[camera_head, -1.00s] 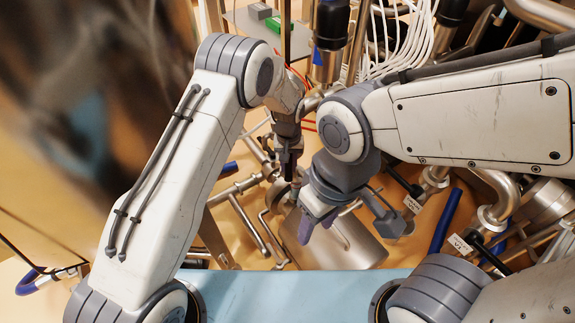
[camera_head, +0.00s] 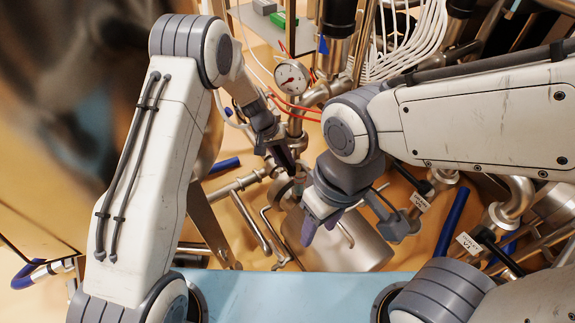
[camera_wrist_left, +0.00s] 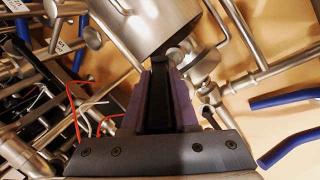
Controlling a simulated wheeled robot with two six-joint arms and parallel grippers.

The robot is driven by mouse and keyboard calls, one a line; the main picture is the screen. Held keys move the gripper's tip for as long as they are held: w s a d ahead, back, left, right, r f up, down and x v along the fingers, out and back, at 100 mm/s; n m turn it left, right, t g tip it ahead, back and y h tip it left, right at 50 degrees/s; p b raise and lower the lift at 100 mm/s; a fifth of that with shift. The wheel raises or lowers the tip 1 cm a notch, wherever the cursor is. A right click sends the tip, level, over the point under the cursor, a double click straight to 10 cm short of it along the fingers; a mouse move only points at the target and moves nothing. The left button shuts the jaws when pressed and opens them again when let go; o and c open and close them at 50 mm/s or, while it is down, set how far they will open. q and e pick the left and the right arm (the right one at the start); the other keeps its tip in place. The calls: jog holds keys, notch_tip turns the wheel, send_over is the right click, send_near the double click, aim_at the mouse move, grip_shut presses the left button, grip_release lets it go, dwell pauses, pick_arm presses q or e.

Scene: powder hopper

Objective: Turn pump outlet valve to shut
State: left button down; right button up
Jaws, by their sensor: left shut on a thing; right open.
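My left gripper (camera_head: 294,170) is shut on a dark handle-like bar (camera_wrist_left: 160,95), which lies between its purple finger pads in the left wrist view. The bar's far end is close to a round steel valve fitting (camera_wrist_left: 196,66) under the steel tank. Whether this is the pump outlet valve's handle cannot be read, as no label shows there. In the head view the gripper slants down to the right, and its fingers hide most of the held part. My right gripper (camera_head: 320,226) is open, with its purple fingers in front of the steel tank (camera_head: 355,246), apart from the left gripper.
A pressure gauge (camera_head: 291,77) stands on a pipe behind my left gripper. Steel pipes (camera_head: 250,222) and blue hoses (camera_head: 452,222) crowd the area. Labelled valves (camera_head: 419,200) stand at the right. White cables (camera_head: 410,45) hang at the back. A light blue surface (camera_head: 290,295) lies in front.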

pick_arm(q)
jog(key=shift+a+f+h+b, duration=0.4)
jog(key=shift+h+b, duration=0.2)
jog(key=shift+b, duration=0.3)
jog(key=shift+r+b, duration=0.1)
jog(key=shift+b, duration=0.2)
jog(key=shift+r+h, duration=0.1)
jog(key=shift+h, duration=0.2)
pick_arm(e)
notch_tip(320, 180, down, 4)
jog(key=shift+r, duration=0.15)
pick_arm(q)
jog(key=c, duration=0.7)
grip_release()
